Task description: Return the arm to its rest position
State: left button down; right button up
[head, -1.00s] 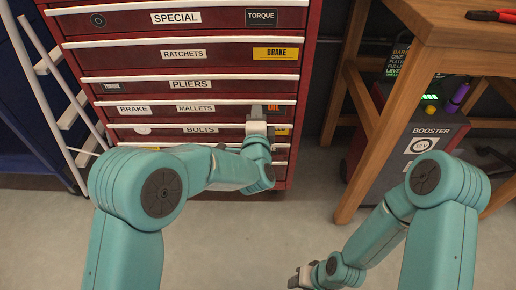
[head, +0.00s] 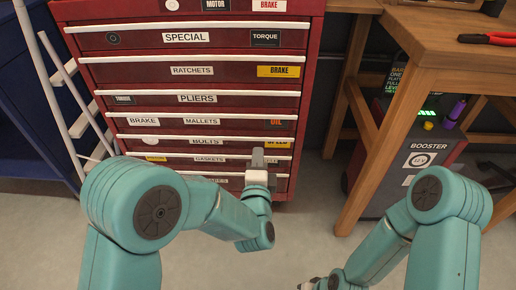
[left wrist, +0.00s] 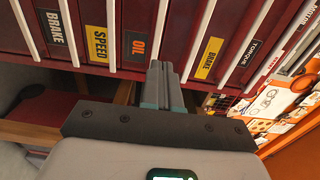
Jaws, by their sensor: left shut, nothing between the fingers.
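My left arm comes in from the left in the head view, and its gripper (head: 257,160) is in front of the lower drawers of a red tool chest (head: 190,88). In the left wrist view the left gripper (left wrist: 155,72) has its two fingers together, shut and empty, pointing at the drawer fronts. I cannot tell the exact gap between the fingertips and the drawers. My right arm comes in from the right, bent downward. Only a bit of its gripper (head: 310,285) shows at the bottom edge, too little to tell its state.
A wooden workbench (head: 450,62) stands at the right with red-handled pliers (head: 488,38) on top. A booster unit (head: 420,150) sits under it. A white ladder-like frame (head: 62,90) leans at the left by a blue cabinet (head: 25,110). The floor between is clear.

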pick_arm(q)
jog(key=a+f+n+g+y, duration=0.3)
jog(key=a+f+g, duration=0.1)
jog(key=a+f, duration=1.05)
jog(key=s+f+n+g+h, duration=0.3)
jog(key=s+f+n+g, duration=0.3)
jog(key=s, duration=0.5)
jog(key=s+f+n+g+h, duration=0.2)
jog(key=s+f+n+g, duration=0.25)
jog(key=s+f, duration=0.45)
jog(key=s+d+n+g+h, duration=0.1)
jog(key=s+d+n+g, duration=0.15)
jog(key=s+n, duration=0.5)
notch_tip(320, 180, up, 30)
jog(key=p, duration=2.9)
jog(key=shift+s+a+m+g+p, duration=0.2)
jog(key=shift+m+g+p, duration=0.1)
